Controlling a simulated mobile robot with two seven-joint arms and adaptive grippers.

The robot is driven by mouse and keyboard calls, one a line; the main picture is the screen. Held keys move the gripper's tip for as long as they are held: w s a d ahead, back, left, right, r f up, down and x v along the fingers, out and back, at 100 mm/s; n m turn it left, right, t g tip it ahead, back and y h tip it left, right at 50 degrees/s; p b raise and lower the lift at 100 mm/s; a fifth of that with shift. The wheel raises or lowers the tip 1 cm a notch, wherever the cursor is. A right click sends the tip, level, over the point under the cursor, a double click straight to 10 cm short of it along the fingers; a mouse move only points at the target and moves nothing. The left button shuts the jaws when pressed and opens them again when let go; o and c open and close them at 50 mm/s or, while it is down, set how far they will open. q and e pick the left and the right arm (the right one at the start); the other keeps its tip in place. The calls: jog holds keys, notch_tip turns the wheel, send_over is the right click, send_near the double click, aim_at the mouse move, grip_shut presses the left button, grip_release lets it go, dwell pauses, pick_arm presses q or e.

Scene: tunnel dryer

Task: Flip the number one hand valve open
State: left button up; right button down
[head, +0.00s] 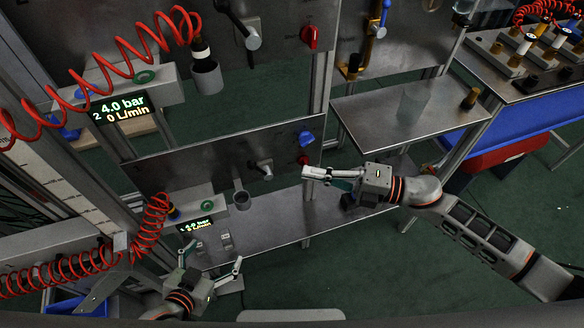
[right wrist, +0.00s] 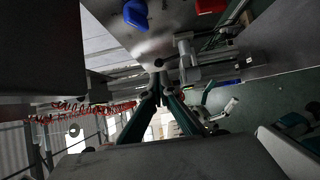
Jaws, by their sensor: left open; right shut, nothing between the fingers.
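No label marking valve number one can be read. On the lower steel panel (head: 215,158) are a blue handle (head: 306,138), a red handle (head: 304,160) partly hidden behind my right gripper, and a grey lever (head: 262,168). The blue handle (right wrist: 135,13) and red handle (right wrist: 210,5) also show at the top of the right wrist view. My right gripper (head: 306,173) is shut and empty, its tips just below the red handle in the head view; contact cannot be told. My left gripper (head: 212,254) is open and empty, low at the left, apart from the handles.
An upper panel carries another red handle (head: 310,37) and grey lever (head: 252,39). A display (head: 121,108) reads 4.0 bar and 0 L/min. Red coiled hoses (head: 70,262) hang at the left. A steel shelf (head: 350,110) with a clear beaker (head: 413,102) stands right of the panels.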

jog(key=shift+v, duration=1.35)
